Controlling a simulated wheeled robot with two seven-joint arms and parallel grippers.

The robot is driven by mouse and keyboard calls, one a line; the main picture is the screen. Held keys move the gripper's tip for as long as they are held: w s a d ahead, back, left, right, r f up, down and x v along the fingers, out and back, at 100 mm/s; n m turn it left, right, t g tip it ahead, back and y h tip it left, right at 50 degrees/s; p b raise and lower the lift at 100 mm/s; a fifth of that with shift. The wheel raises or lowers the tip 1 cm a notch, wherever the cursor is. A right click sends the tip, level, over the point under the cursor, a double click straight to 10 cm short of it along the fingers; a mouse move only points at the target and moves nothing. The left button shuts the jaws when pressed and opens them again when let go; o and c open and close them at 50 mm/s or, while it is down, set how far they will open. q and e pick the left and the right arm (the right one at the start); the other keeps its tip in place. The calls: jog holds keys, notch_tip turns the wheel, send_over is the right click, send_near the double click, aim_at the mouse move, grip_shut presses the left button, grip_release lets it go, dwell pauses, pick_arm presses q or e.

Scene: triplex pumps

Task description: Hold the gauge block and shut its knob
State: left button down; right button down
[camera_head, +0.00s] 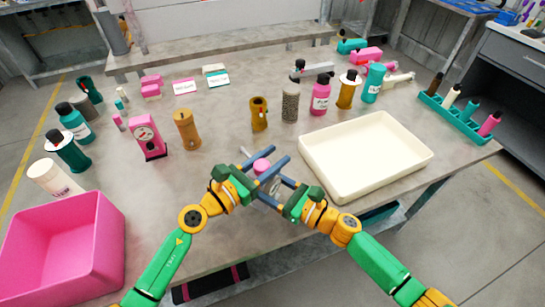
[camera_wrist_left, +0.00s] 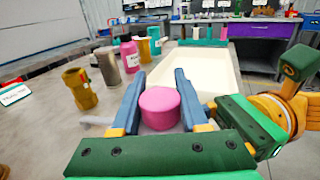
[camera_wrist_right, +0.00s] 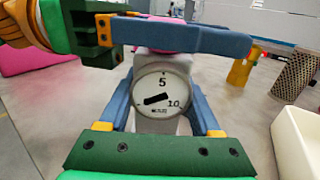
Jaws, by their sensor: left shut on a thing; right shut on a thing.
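The gauge block (camera_wrist_right: 162,75) is a pale grey block with a round white dial (camera_wrist_right: 165,108) marked 5 and 10, and a pink round knob (camera_head: 262,165) on top. It is near the table's front edge, largely hidden by my grippers in the head view. My left gripper (camera_head: 265,161) is shut on the knob, which also shows between its blue fingers in the left wrist view (camera_wrist_left: 160,108). My right gripper (camera_head: 268,183) is shut on the block's body, with one finger on each side below the knob. The dial's short black pointer is tilted.
A cream tray (camera_head: 423,152) lies right of the grippers. A pink bin (camera_head: 60,250) is at front left. Another pink gauge block (camera_head: 148,138), a tan cylinder (camera_head: 187,130) and several bottles stand behind. A teal rack (camera_head: 455,117) is at far right.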

pick_arm(q)
jog(key=shift+f+m+g+h, duration=0.1)
jog(key=shift+m+g+h, duration=0.2)
jog(key=shift+s+d+m+g+h, duration=0.25)
jog(key=shift+m+g+h, duration=0.4)
jog(key=shift+m+g, duration=0.7)
jog(key=shift+s+m+g+h, duration=0.4)
jog(key=shift+m+g+h, duration=0.4)
jog(key=shift+g, duration=1.05)
jog(key=shift+s+d+m+g+h, duration=0.15)
jog(key=shift+s+m+g+h, duration=0.3)
jog(key=shift+m+g, duration=0.95)
jog(key=shift+g, duration=0.5)
jog(key=shift+w, duration=0.1)
jog(key=shift+c, duration=2)
grip_release()
jog(key=a, duration=1.2)
jog(key=shift+s, duration=0.4)
